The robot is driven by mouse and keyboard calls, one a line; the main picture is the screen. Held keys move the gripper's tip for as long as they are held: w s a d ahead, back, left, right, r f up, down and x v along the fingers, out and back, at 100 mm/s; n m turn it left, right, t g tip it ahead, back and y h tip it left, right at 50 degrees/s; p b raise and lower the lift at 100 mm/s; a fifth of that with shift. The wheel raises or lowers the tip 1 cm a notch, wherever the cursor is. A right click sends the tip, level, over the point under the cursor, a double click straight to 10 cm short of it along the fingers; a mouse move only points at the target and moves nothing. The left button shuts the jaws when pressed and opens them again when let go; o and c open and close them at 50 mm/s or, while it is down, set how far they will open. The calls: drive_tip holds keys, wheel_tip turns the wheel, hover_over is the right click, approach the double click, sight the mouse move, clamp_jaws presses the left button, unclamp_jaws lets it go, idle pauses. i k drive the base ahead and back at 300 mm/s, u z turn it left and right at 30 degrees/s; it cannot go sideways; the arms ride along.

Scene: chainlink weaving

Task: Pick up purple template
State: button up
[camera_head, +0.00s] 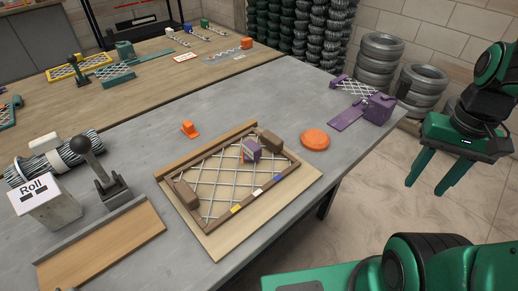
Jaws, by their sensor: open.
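A purple block (251,150) with a pale top stands on the chain-link mesh inside a brown frame (215,145) on the grey table. A larger purple piece (378,109) sits near the table's right edge, with a flat purple plate (346,117) beside it and a strip of mesh behind. I cannot tell for certain which purple piece is the template. My green gripper (424,189) hangs at the right, beyond the table's edge and apart from every purple piece. Its two fingers point down, open, with nothing between them.
An orange disc (314,139) and a small orange piece (189,129) lie near the frame. Stacked tires (378,60) stand behind the table's right end.

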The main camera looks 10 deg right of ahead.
sight(253, 151)
drive_tip(key=u, duration=0.15)
drive_tip(key=k, duration=1.1)
drive_tip(key=z, duration=0.35)
drive_tip(key=i, duration=0.6)
drive_tip(key=u, duration=0.2)
